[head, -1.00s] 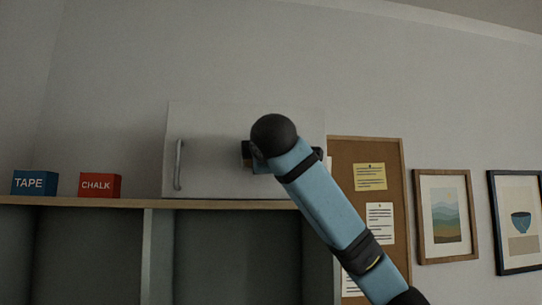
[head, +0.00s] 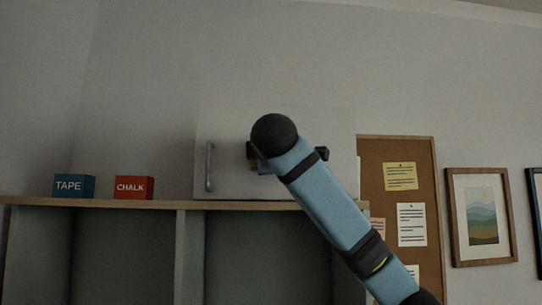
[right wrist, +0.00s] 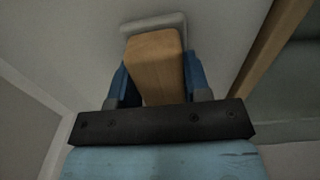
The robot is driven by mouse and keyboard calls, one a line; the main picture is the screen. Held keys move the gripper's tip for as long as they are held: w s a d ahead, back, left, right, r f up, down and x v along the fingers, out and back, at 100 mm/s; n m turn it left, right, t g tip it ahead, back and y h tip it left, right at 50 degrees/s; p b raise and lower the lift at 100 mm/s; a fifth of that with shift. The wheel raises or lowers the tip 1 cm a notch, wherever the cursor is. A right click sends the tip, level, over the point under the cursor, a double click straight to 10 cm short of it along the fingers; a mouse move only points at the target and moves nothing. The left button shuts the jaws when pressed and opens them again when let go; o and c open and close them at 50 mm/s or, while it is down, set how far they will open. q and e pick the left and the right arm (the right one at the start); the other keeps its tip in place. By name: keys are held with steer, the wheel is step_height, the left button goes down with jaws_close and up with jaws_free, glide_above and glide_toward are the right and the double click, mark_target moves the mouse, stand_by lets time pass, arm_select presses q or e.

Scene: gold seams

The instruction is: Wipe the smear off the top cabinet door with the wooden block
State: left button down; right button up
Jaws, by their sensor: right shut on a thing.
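The top cabinet door (head: 228,130) is a pale panel with a vertical handle (head: 209,167) near its left edge, in the head view. My right arm crosses its middle and hides part of it. My right gripper (right wrist: 157,70) is shut on the wooden block (right wrist: 155,62), with a blue finger on each side. A light grey slab (right wrist: 150,22), wider than the block, shows at the block's far end. I cannot tell whether it touches the door. I see no smear on the visible door. My left gripper is not in view.
A wooden shelf top (head: 110,203) runs below the door, over open compartments. A blue TAPE box (head: 73,186) and a red CHALK box (head: 134,187) stand on it at left. A corkboard (head: 402,240) and a framed picture (head: 480,215) hang at right.

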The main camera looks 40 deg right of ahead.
steer(key=shift+s+a+f, duration=0.1)
steer(key=shift+s+a, duration=0.1)
steer(key=shift+s, duration=0.25)
steer(key=shift+b+v, duration=0.65)
steer(key=shift+v, duration=1.8)
steer(key=shift+s, duration=0.1)
steer(key=v, duration=0.2)
steer(key=shift+s+a, duration=0.25)
steer(key=shift+s, duration=0.1)
